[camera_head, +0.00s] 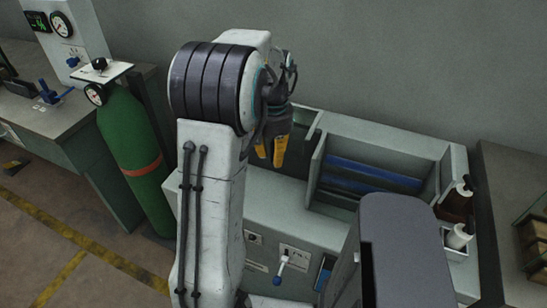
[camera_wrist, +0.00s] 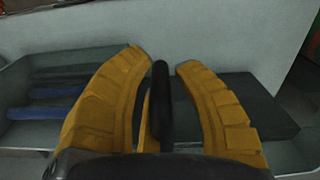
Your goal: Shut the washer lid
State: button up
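The washer (camera_head: 310,228) is a grey-green cabinet right of my arm in the head view. Its top is open on the right, with blue bars (camera_head: 370,175) inside; these also show at the left of the wrist view (camera_wrist: 48,112). An upright grey panel (camera_head: 317,155) stands at the left of this opening; I cannot tell whether it is the lid. My gripper (camera_head: 279,152) points down above the washer's left part. In the wrist view its yellow fingers (camera_wrist: 163,60) are apart. A dark upright bar (camera_wrist: 161,95) shows between them; I cannot tell if they touch it.
White bottles (camera_head: 460,236) stand in a holder at the washer's right end. A green gas cylinder (camera_head: 135,150) and a workbench (camera_head: 50,120) stand to the left. A grey wall (camera_head: 400,70) is close behind. A dark slab (camera_wrist: 235,98) lies at the right in the wrist view.

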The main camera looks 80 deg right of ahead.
jog(key=shift+f, duration=0.85)
jog(key=shift+o, duration=0.3)
grip_shut()
